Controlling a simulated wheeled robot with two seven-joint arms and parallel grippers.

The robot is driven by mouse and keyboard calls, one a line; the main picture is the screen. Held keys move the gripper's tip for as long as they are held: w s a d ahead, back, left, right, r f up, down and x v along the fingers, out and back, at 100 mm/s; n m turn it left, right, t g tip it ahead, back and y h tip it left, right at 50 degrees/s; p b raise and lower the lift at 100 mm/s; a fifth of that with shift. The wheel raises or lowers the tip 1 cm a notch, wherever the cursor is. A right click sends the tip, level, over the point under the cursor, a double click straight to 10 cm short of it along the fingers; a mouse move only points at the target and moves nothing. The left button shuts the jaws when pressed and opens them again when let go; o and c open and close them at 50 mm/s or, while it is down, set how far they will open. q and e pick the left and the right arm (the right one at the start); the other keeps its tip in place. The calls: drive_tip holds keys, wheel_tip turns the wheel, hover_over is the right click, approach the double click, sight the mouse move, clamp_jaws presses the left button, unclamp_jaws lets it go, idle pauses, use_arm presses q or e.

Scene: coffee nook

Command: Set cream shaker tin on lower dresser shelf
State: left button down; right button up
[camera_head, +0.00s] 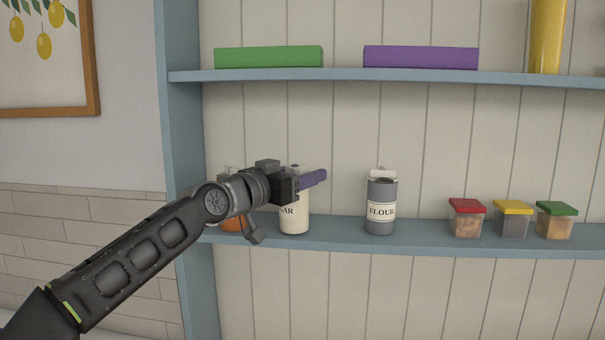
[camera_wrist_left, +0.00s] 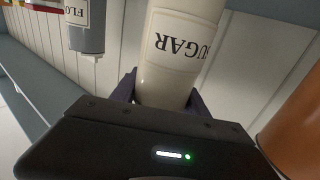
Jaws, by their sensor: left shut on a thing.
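The cream shaker tin (camera_head: 294,215), labelled SUGAR, stands upright on or just at the lower dresser shelf (camera_head: 335,236); I cannot tell if its base touches. My left gripper (camera_head: 310,181) reaches in from the left at the tin's upper part, its purple fingers pointing right. In the left wrist view the tin (camera_wrist_left: 172,58) sits between the two fingers (camera_wrist_left: 165,92), which are shut on it. The arm hides part of the tin in the head view. My right gripper is not in view.
An orange object (camera_head: 231,225) is just left of the tin, partly behind my arm. A grey FLOUR tin (camera_head: 381,208) stands to the right, with free shelf between. Further right are boxes with red (camera_head: 467,206), yellow and green lids. The upper shelf (camera_head: 340,78) is overhead.

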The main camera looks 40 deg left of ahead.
use_arm(q)
drive_tip(key=shift+f+b, duration=0.25)
drive_tip(key=shift+b, duration=0.1)
drive_tip(key=c, duration=0.6)
unclamp_jaws()
drive_tip(key=shift+r, duration=0.1)
drive_tip(key=shift+o, duration=0.2)
drive_tip(key=shift+r, duration=0.1)
drive_tip(key=shift+r+p, duration=0.2)
drive_tip(key=shift+p, duration=0.25)
drive_tip(key=s+b, duration=0.2)
drive_tip(key=s, duration=0.1)
drive_tip(key=s+f+b, duration=0.1)
drive_tip(key=s, duration=0.1)
drive_tip(key=shift+a, duration=0.15)
drive_tip(key=s+b, duration=0.2)
drive_tip(key=s, duration=0.5)
drive_tip(key=shift+r, duration=0.35)
